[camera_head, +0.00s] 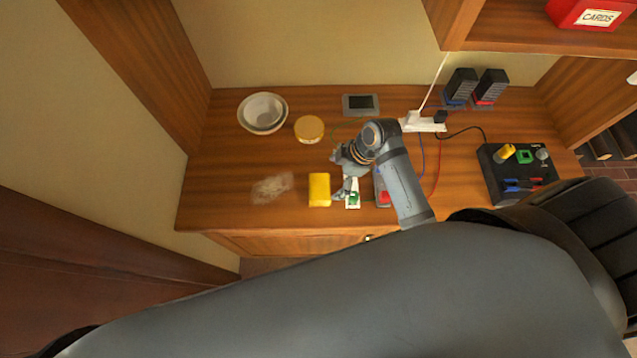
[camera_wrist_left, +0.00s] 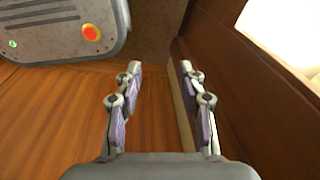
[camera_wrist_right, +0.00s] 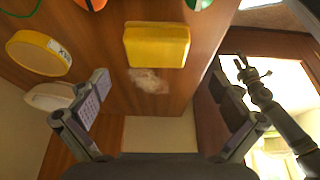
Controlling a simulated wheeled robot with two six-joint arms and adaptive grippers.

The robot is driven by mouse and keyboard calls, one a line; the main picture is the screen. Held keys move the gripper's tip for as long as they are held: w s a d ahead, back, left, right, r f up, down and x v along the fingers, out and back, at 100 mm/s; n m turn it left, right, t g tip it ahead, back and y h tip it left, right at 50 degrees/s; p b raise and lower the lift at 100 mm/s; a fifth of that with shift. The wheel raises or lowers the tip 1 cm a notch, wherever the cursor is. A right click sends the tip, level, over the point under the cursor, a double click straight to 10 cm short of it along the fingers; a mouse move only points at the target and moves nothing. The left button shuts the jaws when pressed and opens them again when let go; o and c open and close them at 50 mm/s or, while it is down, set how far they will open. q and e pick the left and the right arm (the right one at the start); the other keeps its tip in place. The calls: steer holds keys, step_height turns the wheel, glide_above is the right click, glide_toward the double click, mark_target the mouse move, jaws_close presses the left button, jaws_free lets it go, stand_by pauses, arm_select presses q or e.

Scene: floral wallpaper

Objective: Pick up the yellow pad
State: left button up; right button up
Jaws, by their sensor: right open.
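The yellow pad (camera_head: 319,190), a small block with rounded edges, lies on the wooden desk near its front edge. In the right wrist view the pad (camera_wrist_right: 157,46) lies beyond my fingertips, with nothing between the fingers. My right gripper (camera_head: 340,176) is open just to the right of the pad in the head view; its fingers (camera_wrist_right: 158,88) are spread wide in the right wrist view. My left gripper (camera_wrist_left: 160,78) is open and empty in its own wrist view, away from the pad; I cannot make it out in the head view.
A whitish smear (camera_head: 272,187) marks the desk left of the pad. Behind are a round yellow tin (camera_head: 309,129), stacked bowls (camera_head: 262,112) and a small dark-screened device (camera_head: 360,104). Small items and wires lie right of the pad. A black tool tray (camera_head: 517,172) stands farther right.

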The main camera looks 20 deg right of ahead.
mark_target(320, 187)
arm_select(q)
steer(key=s, duration=0.5)
arm_select(e)
steer(key=x, duration=0.2)
steer(key=shift+a+f, duration=0.25)
steer(key=shift+f, duration=0.1)
steer(key=shift+w+a+f, duration=0.3)
steer(key=shift+w+f, duration=0.2)
steer(key=shift+f, duration=0.15)
steer(key=shift+a+f+p, duration=0.45)
steer(key=shift+f+p, duration=0.05)
steer(key=shift+p, duration=0.05)
steer(key=x, duration=0.3)
steer(key=shift+w+a+f, duration=0.1)
steer(key=c, duration=0.4)
arm_select(q)
steer(key=w, duration=0.2)
steer(key=w+r, duration=0.1)
steer(key=w, duration=0.1)
steer(key=shift+w+r, duration=0.15)
steer(key=shift+w, duration=0.25)
arm_select(e)
steer(key=c, duration=0.5)
